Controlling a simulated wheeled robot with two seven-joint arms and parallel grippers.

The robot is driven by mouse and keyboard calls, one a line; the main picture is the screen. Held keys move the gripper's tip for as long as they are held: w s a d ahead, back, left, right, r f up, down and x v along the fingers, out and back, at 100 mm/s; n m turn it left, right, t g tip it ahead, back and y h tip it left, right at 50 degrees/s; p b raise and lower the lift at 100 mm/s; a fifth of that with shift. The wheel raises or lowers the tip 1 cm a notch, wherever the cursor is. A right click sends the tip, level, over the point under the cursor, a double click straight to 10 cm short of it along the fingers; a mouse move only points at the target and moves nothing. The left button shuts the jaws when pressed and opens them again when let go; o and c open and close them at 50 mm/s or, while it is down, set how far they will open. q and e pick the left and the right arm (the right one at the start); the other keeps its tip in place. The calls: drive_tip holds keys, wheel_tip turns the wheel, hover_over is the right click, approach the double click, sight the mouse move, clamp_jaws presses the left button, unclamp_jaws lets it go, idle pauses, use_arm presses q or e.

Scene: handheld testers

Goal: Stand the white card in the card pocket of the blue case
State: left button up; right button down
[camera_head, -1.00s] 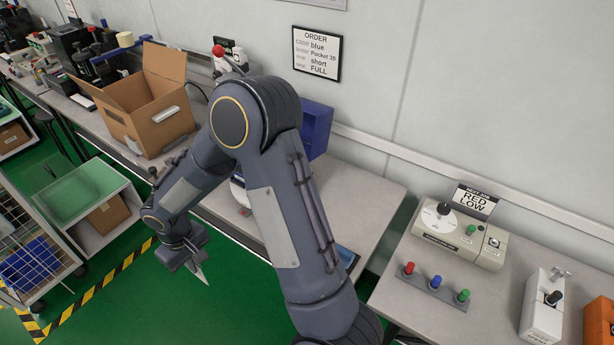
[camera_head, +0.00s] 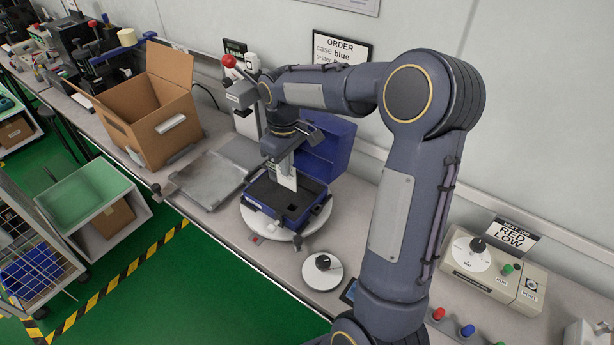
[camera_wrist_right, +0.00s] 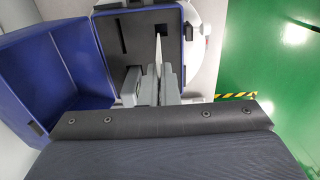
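The blue case (camera_head: 262,200) stands open on a white round turntable (camera_head: 247,217), with a dark insert and its lid (camera_head: 328,150) raised at the back right. In the right wrist view the case's insert (camera_wrist_right: 118,62) shows dark slots. My right gripper (camera_head: 284,163) is above the case, shut on the upper part of the white card (camera_head: 287,180). The card is upright. In the right wrist view the card (camera_wrist_right: 158,48) shows as a thin edge between the fingers (camera_wrist_right: 157,88). I cannot tell whether its lower end is in a slot. My left gripper is not in view.
A grey plate (camera_head: 203,180) lies left of the case, with an open cardboard box (camera_head: 160,120) beyond it. A round dial unit (camera_head: 322,271) sits in front right. A control box (camera_head: 490,262) stands on the right bench. The order sign (camera_head: 340,48) is partly hidden by my arm.

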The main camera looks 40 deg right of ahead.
drive_tip(key=d+f, duration=0.2)
drive_tip(key=f, duration=0.1)
drive_tip(key=d+f, duration=0.2)
drive_tip(key=f, duration=0.1)
drive_tip(key=d+f+p, duration=0.1)
drive_tip(key=d+f, duration=0.2)
drive_tip(key=f, duration=0.1)
drive_tip(key=shift+w+f, duration=0.1)
drive_tip(key=shift+w, duration=0.3)
drive_tip(key=c, duration=1.7)
unclamp_jaws()
drive_tip(key=shift+w+d+f, duration=0.1)
drive_tip(key=shift+w, duration=0.15)
drive_tip(key=shift+r, duration=0.2)
